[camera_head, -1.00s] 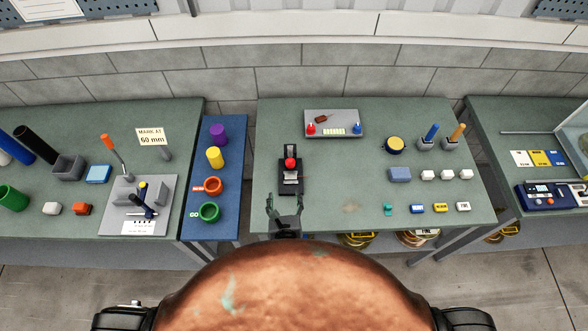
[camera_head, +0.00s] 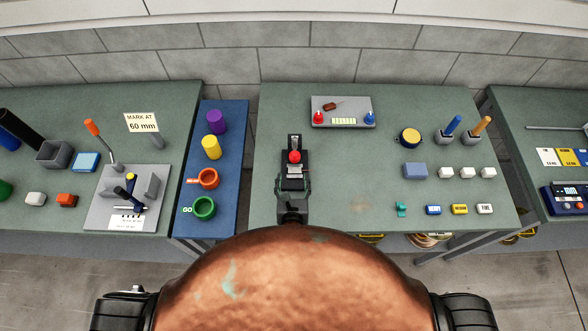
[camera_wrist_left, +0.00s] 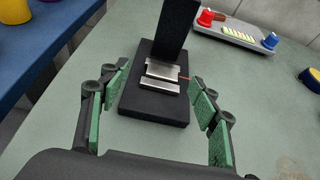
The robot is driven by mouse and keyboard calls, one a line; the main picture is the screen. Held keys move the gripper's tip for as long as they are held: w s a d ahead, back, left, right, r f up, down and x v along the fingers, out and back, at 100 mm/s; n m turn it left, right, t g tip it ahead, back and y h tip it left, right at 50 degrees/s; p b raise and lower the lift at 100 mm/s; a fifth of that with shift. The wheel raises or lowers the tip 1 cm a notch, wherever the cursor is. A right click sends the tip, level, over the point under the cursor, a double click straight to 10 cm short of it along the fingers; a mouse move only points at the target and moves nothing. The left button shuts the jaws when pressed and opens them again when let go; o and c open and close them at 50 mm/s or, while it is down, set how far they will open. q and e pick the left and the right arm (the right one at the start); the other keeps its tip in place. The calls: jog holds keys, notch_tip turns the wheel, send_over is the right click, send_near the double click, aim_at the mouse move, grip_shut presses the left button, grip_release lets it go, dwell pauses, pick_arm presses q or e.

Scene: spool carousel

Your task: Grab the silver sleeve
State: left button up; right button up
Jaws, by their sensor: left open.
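A black device (camera_head: 294,170) with an upright arm and a red knob stands near the front left of the middle table. In the left wrist view two bright silver pieces (camera_wrist_left: 161,71) lie across its black base (camera_wrist_left: 155,109), one behind the other. No other silver thing is clearly a sleeve, and I cannot tell whether these pieces are one. My left gripper (camera_head: 293,187) is just in front of the device. In the left wrist view its green-padded fingers (camera_wrist_left: 158,78) are apart, one on each side of the base, with nothing held.
A grey panel (camera_head: 343,121) with red and blue knobs stands behind. Small blocks, a yellow-topped round (camera_head: 410,136) and two handled tools are at the right. A blue strip (camera_head: 221,118) with coloured cylinders and rings lies left. Table between device and blocks is clear.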

aim_at(295, 170)
pick_arm(q)
jog(key=x, duration=0.5)
jog(key=shift+w+d+f, duration=0.1)
jog(key=shift+d+f, duration=0.15)
jog(key=shift+d, duration=0.15)
jog(key=shift+a, duration=0.1)
jog(key=c, duration=1.1)
jog(key=shift+o, duration=0.2)
